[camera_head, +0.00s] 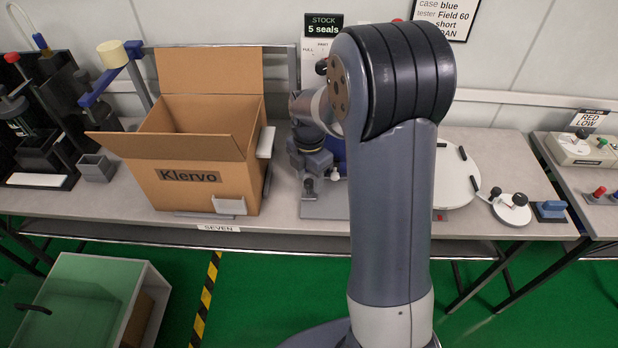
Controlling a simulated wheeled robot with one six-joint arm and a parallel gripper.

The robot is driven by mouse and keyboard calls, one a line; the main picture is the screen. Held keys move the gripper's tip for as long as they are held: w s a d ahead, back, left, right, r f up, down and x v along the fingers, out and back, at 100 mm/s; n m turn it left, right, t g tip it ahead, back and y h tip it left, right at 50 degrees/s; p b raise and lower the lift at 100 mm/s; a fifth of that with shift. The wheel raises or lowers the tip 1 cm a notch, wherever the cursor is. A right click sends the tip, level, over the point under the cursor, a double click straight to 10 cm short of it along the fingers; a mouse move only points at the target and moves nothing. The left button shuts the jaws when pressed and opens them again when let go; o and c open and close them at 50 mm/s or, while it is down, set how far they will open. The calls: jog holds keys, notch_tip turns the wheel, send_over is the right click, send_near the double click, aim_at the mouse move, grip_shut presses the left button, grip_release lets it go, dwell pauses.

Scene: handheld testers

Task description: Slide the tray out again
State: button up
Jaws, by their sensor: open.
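My arm stands upright in the middle of the view and bends over at the top. Its wrist reaches down to the left, to a small station on the bench. My gripper (320,168) is small there, at the station, partly lost among dark and blue parts; its fingers are hard to make out. I see nothing held in it. A grey flat plate (318,209) lies under it at the bench's front. I cannot tell whether this plate is the tray or how far out it is. My arm hides the right part of this station.
An open cardboard box (190,185) marked Klervo stands left of the station. A round white plate (455,172) and a small white disc (511,209) lie to the right. Dark testers (40,130) stand at far left. A green-topped bin (90,290) stands on the floor.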

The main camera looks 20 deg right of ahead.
jog(key=shift+f, duration=0.4)
jog(key=shift+c, duration=0.2)
grip_shut()
